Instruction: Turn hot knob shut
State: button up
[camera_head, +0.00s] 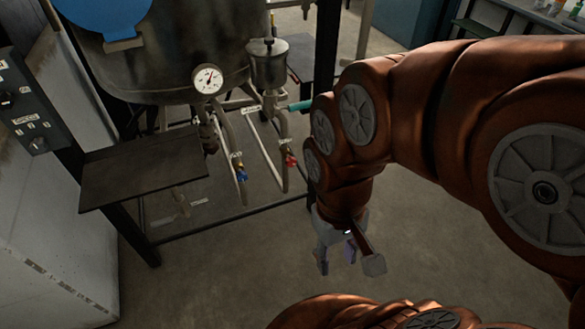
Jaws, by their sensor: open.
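A red knob (290,160) sits on a pale hose line below the small metal cup, left of my arm. It is small, and how far it is turned cannot be told. A blue knob (242,175) sits on the neighbouring line, to its left and slightly lower in the picture. My gripper (345,268) points down, to the right of and below the red knob in the picture. Its fingers are spread with nothing between them, and it is apart from both knobs.
A metal tank with a round gauge (208,79) stands above the hoses on a dark frame. A dark flat shelf (140,168) juts out at left. A control box (32,115) is at far left. The concrete floor (240,265) is bare in front.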

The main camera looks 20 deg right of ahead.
aim_at(291, 161)
jog(key=u, duration=0.8)
jog(key=i, duration=0.45)
jog(key=z, duration=0.15)
